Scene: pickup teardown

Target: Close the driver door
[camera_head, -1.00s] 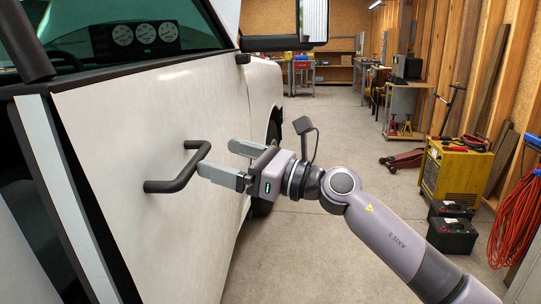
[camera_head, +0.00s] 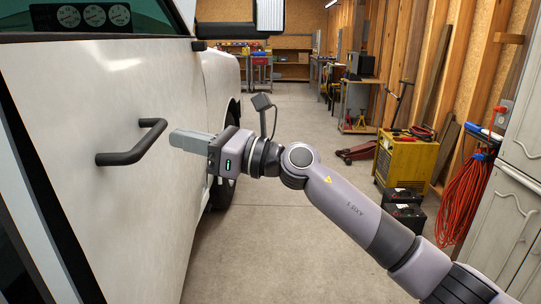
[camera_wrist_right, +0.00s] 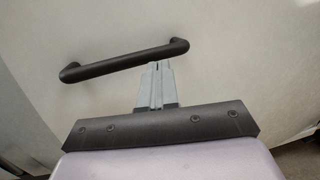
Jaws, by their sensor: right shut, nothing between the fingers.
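The driver door (camera_head: 95,210) is a white panel filling the left of the head view. A dark strip runs along its rear edge at the far left; how wide the door stands open is hard to tell. Its black bar handle (camera_head: 133,146) sticks out from the panel and also shows in the wrist view (camera_wrist_right: 125,60). My right gripper (camera_head: 174,138) is shut and empty, just to the right of the handle. In the wrist view its fingertips (camera_wrist_right: 160,64) are just below the handle bar; contact is unclear. My left gripper is out of view.
The side mirror (camera_head: 270,15) hangs beyond the door. Right of my arm are a yellow machine (camera_head: 402,160), black batteries (camera_head: 405,208), a red hose coil (camera_head: 465,200) and a grey cabinet (camera_head: 510,215). The concrete floor (camera_head: 285,235) between is clear.

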